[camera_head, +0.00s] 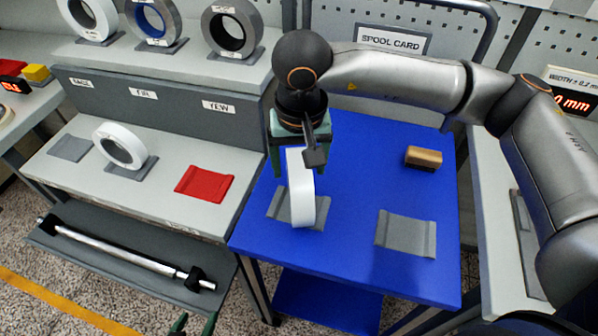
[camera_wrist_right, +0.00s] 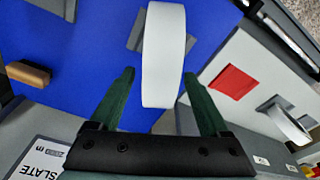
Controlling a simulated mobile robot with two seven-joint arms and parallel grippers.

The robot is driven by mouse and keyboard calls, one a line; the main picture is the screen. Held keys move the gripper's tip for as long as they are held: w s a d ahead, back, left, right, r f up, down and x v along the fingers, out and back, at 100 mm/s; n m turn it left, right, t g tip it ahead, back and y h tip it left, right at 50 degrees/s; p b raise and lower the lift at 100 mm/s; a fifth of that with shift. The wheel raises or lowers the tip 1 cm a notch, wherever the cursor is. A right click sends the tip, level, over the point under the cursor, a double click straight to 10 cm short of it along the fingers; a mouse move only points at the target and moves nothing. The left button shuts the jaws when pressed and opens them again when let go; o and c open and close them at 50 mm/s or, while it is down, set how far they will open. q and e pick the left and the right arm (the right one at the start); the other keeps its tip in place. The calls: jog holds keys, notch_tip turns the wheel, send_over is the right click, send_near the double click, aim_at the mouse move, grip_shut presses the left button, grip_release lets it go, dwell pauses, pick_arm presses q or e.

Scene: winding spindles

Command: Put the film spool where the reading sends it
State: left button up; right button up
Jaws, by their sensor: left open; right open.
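A white film spool (camera_head: 301,190) stands on edge on a grey cradle (camera_head: 279,207) on the blue table. My right gripper (camera_head: 291,165) reaches down over the spool from above. In the right wrist view the spool (camera_wrist_right: 164,55) lies between the two spread green fingers of the right gripper (camera_wrist_right: 159,95), with gaps on both sides. It is open and does not grip the spool. Only green tips of my left gripper (camera_head: 190,325) show at the bottom edge, in front of the grey rack. A display with red digits (camera_head: 576,103) at the right is partly hidden by my arm.
A second grey cradle (camera_head: 405,233) on the blue table (camera_head: 345,262) is empty. A wooden block (camera_head: 423,157) lies behind it. On the left bench, a red pad (camera_head: 204,183) and grey pad (camera_head: 70,148) are empty; a white spool (camera_head: 122,145) stands between. Several spools fill the shelf above.

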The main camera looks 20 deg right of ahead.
jog(key=r, duration=0.5)
jog(key=s+r, duration=0.1)
jog(key=r, duration=0.2)
jog(key=shift+a+r, duration=0.1)
